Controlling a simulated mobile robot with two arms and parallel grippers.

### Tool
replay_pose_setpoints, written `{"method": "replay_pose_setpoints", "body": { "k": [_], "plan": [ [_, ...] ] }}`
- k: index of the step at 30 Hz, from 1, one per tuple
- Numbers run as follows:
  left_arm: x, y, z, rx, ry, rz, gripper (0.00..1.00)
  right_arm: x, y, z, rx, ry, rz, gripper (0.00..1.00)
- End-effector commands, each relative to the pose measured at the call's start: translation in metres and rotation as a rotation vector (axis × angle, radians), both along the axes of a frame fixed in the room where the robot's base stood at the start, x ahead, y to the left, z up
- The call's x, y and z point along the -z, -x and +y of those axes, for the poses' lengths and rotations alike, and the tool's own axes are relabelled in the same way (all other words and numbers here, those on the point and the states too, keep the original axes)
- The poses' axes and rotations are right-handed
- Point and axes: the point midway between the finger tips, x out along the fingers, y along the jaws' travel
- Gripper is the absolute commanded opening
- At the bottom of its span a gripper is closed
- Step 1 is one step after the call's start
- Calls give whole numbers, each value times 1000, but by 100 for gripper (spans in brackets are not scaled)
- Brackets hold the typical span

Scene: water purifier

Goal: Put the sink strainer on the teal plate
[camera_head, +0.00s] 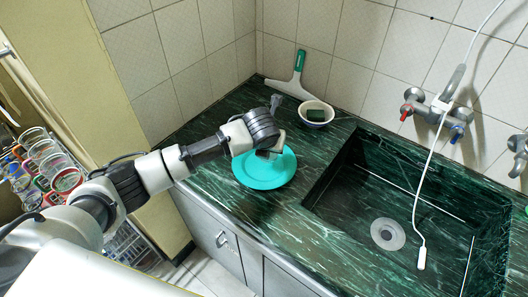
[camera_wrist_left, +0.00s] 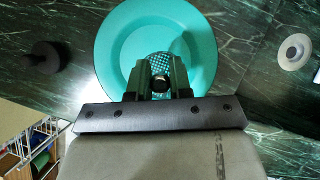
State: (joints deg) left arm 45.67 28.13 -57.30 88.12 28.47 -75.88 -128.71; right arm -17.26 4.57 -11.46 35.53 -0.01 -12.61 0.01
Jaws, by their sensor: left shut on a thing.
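The teal plate (camera_head: 264,178) lies on the dark green marble counter, left of the sink. It fills the upper middle of the left wrist view (camera_wrist_left: 112,50). My left gripper (camera_head: 268,153) is over the far part of the plate, pointing down. In the left wrist view, its fingers (camera_wrist_left: 160,85) are shut on the sink strainer, whose perforated mesh (camera_wrist_left: 160,63) shows over the plate with teal through the holes. I cannot tell whether the strainer touches the plate. In the head view, the gripper and wrist hide most of the strainer. My right gripper is not in view.
A dark knobbed object (camera_wrist_left: 45,58) shows left of the plate in the wrist view.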

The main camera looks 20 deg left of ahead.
Motion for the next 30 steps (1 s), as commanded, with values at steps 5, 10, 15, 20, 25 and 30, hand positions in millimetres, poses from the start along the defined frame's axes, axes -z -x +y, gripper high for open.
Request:
{"method": "replay_pose_setpoints", "body": {
  "k": [5,10,15,20,25,30],
  "plan": [
    [10,-4,14,0,0,1,0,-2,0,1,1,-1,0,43],
    [31,-4,14,0,0,4,0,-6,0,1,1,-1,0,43],
    [48,-4,14,0,1,0,0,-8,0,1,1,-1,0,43],
    [49,-4,14,1,0,-1,0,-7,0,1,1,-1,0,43],
    [52,-4,14,1,0,0,0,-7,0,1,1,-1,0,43],
    [51,-4,14,0,1,0,44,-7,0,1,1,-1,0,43]
  ]
}}
